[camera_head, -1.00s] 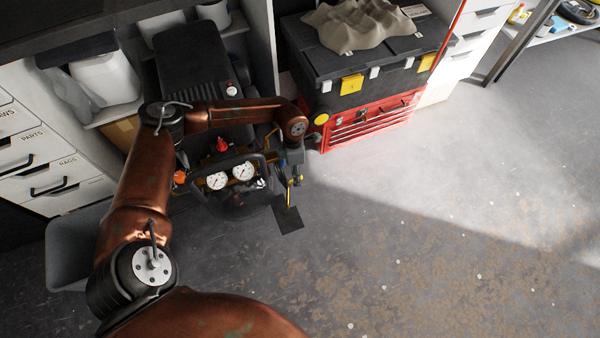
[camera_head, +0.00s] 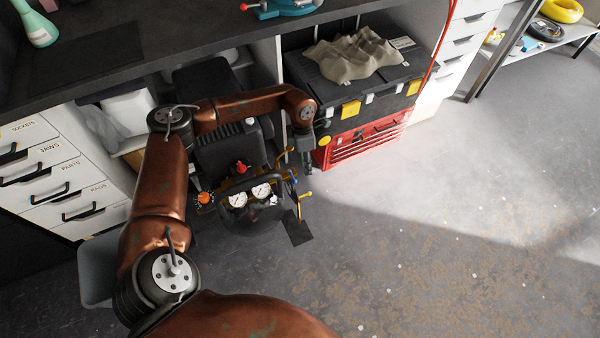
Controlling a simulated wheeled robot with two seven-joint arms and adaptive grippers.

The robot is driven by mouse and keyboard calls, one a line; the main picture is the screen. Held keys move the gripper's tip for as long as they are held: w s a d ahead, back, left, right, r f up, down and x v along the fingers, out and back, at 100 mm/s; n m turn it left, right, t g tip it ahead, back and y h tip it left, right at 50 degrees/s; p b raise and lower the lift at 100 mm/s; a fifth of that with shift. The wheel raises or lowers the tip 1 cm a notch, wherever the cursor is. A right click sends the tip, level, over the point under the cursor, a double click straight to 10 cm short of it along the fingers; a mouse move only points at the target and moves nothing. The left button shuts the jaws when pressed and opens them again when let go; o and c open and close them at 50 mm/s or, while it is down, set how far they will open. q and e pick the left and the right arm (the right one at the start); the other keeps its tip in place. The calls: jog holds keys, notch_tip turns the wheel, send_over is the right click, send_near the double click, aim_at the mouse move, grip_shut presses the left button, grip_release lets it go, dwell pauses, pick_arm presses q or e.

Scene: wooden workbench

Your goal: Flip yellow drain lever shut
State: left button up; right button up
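A black air compressor with two white gauges (camera_head: 249,195) stands on the floor under the bench. A small yellow lever (camera_head: 305,194) sticks out at its right side, above a dark flat patch on the floor. I cannot clearly tell whether the lever is open or shut. My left arm reaches over the compressor from the left. My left gripper (camera_head: 306,168) points down just above the yellow lever, apparently apart from it. Its fingers are too small and dark to show whether they are open. My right gripper is not in view.
A red knob (camera_head: 242,167) and an orange knob (camera_head: 204,198) sit on the compressor. A red tool chest (camera_head: 365,140) with a black box (camera_head: 375,95) on top stands close to the right. White drawers (camera_head: 60,180) are on the left. The floor at front right is clear.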

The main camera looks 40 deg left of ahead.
pick_arm(q)
notch_tip(320, 180, up, 16)
jog(key=t+p, duration=0.1)
jog(key=p, duration=0.7)
jog(key=shift+f+p, duration=0.25)
jog(key=shift+p, duration=0.1)
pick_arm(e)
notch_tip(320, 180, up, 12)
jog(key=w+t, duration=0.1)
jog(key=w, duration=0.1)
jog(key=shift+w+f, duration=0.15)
pick_arm(q)
jog(key=shift+w, duration=0.1)
